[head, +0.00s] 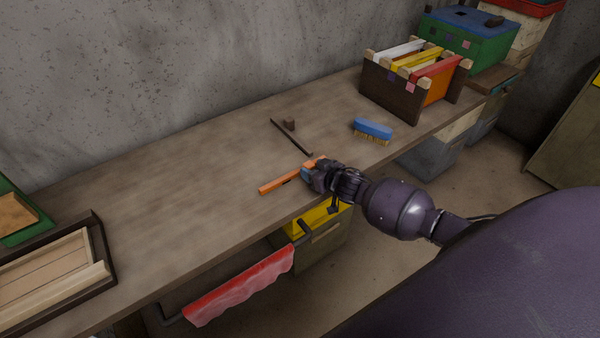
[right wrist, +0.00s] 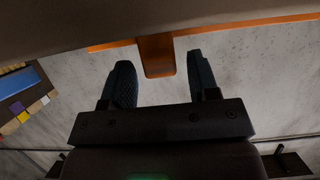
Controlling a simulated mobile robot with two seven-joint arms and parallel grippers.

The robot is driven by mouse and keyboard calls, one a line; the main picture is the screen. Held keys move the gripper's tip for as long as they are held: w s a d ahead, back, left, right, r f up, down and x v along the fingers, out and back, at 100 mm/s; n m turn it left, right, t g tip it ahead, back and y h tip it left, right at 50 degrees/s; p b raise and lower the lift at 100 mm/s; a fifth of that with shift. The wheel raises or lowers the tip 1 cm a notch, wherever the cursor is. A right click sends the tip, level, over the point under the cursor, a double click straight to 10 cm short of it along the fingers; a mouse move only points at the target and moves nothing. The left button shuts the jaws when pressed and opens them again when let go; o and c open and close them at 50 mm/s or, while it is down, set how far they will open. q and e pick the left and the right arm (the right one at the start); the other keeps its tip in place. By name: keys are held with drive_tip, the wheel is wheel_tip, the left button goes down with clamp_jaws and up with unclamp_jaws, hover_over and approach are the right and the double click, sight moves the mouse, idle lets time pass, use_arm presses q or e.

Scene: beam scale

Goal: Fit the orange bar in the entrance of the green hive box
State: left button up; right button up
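The orange bar (head: 279,184) lies on the workbench near its front edge, its right end partly hidden by my right gripper (head: 308,174). In the right wrist view the right gripper (right wrist: 161,78) has its two dark fingers apart. An orange-brown tab of the bar (right wrist: 156,57) shows between them, with a visible gap on each side. The green hive box (head: 465,42) stands at the back right with a blue lid on top and a brown board at its front. Its entrance is not clear from here. My left gripper is not in view.
A dark crate of frames (head: 390,92) stands before the hive box. A blue brush (head: 373,129) and a dark metal tool (head: 291,137) lie on the workbench (head: 180,190). A wooden tray (head: 104,240) is at the left. A red cloth (head: 240,287) hangs below the front edge.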

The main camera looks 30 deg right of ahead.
drive_tip(key=c, duration=0.9)
